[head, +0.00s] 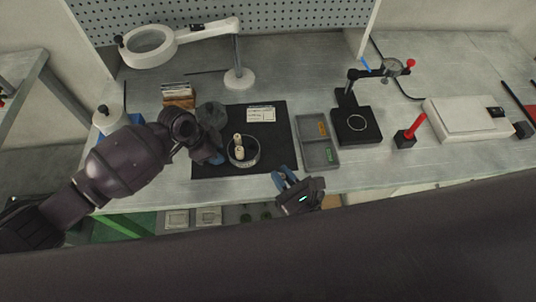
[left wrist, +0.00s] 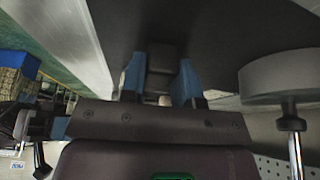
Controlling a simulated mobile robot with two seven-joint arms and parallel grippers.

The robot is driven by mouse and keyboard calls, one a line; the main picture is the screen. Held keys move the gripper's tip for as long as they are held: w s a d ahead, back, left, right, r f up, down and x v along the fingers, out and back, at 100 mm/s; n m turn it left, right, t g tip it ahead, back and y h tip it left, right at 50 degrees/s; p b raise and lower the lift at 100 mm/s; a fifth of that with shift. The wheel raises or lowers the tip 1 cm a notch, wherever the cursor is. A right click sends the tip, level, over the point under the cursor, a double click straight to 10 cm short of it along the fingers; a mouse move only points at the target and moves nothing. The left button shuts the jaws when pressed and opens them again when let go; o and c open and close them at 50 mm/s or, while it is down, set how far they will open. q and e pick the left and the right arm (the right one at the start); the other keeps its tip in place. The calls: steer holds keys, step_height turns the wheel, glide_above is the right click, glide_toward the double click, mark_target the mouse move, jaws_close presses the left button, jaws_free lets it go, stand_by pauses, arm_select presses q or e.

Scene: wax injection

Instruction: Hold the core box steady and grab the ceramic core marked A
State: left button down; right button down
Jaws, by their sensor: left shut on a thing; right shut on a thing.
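A round, light-rimmed holder (head: 244,163) stands on the black mat, with pale upright pieces (head: 238,146) in it that look like ceramic cores. No letter A is readable. My left gripper (head: 216,158) is at the holder's left side, close to its rim. In the left wrist view its blue fingers (left wrist: 161,85) have a dark block (left wrist: 163,52) between or behind them and a small pale spot below. My right gripper (head: 285,175) is at the mat's front right corner, apart from the holder. What it grips is too small to tell. I cannot tell which thing is the core box.
A grey two-part tray (head: 304,152) with orange and green labels lies right of the mat (head: 217,171). A dial gauge stand (head: 355,125) is further right. A magnifier lamp (head: 150,46) stands at the back. A card lies on the mat's far part.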

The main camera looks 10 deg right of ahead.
steer(key=shift+v, duration=1.9)
arm_select(q)
steer(key=c, duration=0.8)
jaws_free()
steer(key=v, duration=1.2)
